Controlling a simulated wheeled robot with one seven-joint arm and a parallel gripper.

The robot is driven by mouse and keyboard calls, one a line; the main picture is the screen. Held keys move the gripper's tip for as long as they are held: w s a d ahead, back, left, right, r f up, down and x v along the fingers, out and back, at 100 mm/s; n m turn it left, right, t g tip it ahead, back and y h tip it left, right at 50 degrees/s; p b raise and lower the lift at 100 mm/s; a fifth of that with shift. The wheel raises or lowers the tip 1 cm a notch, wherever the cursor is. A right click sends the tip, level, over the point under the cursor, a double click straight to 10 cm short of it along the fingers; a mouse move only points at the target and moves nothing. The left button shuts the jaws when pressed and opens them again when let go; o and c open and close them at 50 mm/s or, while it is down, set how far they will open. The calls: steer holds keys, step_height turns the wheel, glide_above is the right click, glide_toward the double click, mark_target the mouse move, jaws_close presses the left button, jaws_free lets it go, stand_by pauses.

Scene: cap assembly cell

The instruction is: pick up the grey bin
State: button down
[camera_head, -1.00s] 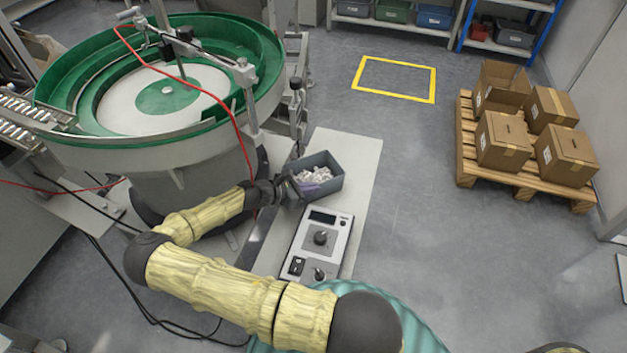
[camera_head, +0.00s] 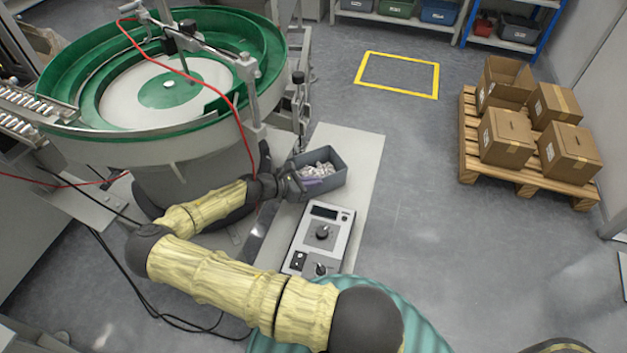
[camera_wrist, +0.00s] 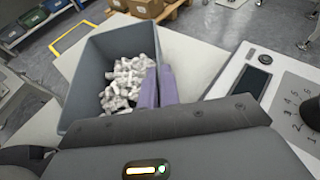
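The grey bin (camera_head: 328,183) is an open box of small white parts. It stands on the light bench top (camera_head: 362,160), level as far as I can see. In the wrist view the bin (camera_wrist: 85,75) fills the left and middle. My gripper (camera_head: 303,182) is at the bin's near left side. In the wrist view its two purple fingers (camera_wrist: 159,78) are close together at the bin's right wall, one on the inner side and one on the outer. They look shut on that wall. The stretch of wall between them is mostly hidden.
A control box with knobs (camera_head: 320,238) sits on the bench just in front of the bin. The green-rimmed bowl feeder (camera_head: 165,90) with a red cable stands at the left. A pallet of cardboard boxes (camera_head: 525,135) is at the right. The floor between is clear.

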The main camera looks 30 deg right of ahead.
step_height(320, 180, up, 10)
steer(key=shift+f, duration=0.2)
stand_by(0.6)
